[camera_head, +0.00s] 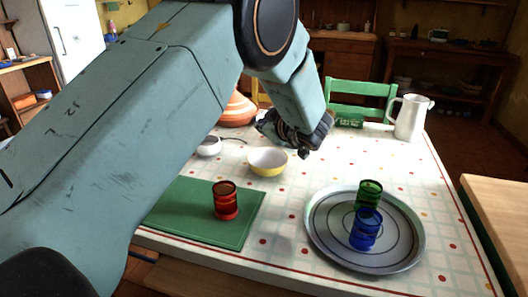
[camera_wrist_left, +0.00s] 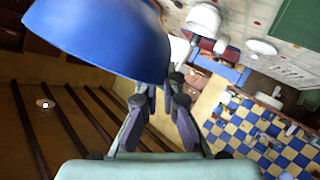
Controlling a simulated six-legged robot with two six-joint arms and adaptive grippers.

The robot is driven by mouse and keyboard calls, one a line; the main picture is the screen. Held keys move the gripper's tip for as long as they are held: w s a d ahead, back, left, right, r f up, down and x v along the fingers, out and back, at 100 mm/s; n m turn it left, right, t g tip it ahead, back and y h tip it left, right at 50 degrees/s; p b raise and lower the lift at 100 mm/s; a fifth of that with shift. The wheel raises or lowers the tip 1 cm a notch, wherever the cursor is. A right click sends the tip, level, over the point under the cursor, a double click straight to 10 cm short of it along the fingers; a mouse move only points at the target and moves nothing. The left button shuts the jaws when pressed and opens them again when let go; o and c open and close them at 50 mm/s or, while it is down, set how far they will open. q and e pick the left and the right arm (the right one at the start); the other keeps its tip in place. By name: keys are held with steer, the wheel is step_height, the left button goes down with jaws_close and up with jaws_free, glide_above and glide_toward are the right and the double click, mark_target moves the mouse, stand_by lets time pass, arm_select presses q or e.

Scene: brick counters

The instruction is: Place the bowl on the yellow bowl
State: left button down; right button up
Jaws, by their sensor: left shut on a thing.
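The yellow bowl (camera_head: 267,167), white inside, stands upright on the patterned table in the head view. My left gripper (camera_head: 303,145) is above and slightly to the right of it, apart from it. In the left wrist view a large blue bowl (camera_wrist_left: 100,38) fills the upper left, tilted in the picture. My left gripper (camera_wrist_left: 162,92) is shut on its rim. In the head view the blue bowl is mostly or wholly hidden by my wrist and fingers. My right gripper is not in view.
A red glass (camera_head: 225,201) stands on a green mat (camera_head: 180,222). A grey tray (camera_head: 325,238) holds a green glass (camera_head: 369,194) and a blue glass (camera_head: 365,230). A white pitcher (camera_head: 410,118) stands at the back right. A small white bowl (camera_head: 208,147) is left of the yellow bowl.

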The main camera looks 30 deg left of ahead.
arm_select(q)
step_height(320, 180, down, 7)
steer(key=shift+r+b, duration=0.15)
steer(key=shift+b, duration=0.75)
steer(key=shift+w, duration=0.15)
steer(key=shift+f, duration=0.25)
steer(key=c, duration=2)
jaws_free()
steer(key=shift+f, duration=0.2)
steer(key=o, duration=0.3)
steer(key=shift+o, duration=1)
steer(key=shift+r, duration=0.1)
